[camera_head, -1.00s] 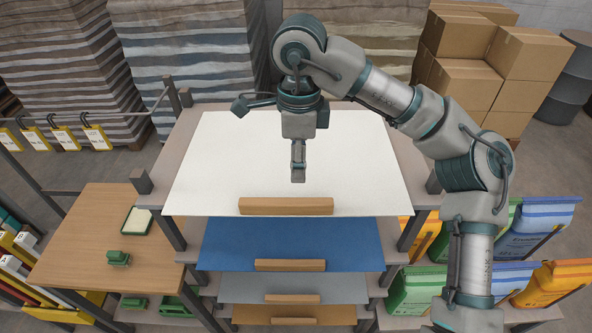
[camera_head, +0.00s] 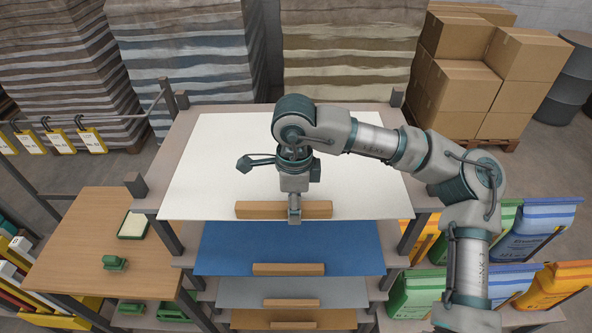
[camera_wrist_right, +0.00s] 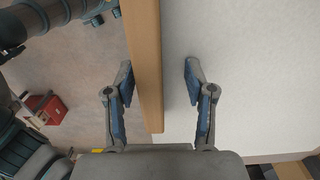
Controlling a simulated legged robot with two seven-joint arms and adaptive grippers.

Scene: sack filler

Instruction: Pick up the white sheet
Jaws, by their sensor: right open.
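The white sheet (camera_head: 230,165) lies flat on the top shelf of the rack, with a wooden bar (camera_head: 262,210) along its front edge. My right gripper (camera_head: 294,217) is over the right part of this bar, pointing down. In the right wrist view my open right gripper (camera_wrist_right: 158,85) has one finger on each side of the wooden bar (camera_wrist_right: 147,60); one finger is over the white sheet (camera_wrist_right: 245,70), the other over the floor side. A gap shows between each finger and the bar. My left gripper is not in view.
Below are a blue sheet (camera_head: 290,245), a grey sheet (camera_head: 235,291) and an orange-brown sheet, each with a wooden bar. A wooden table (camera_head: 85,240) stands left. Filled sacks (camera_head: 535,230) stand right, cardboard boxes (camera_head: 470,85) behind.

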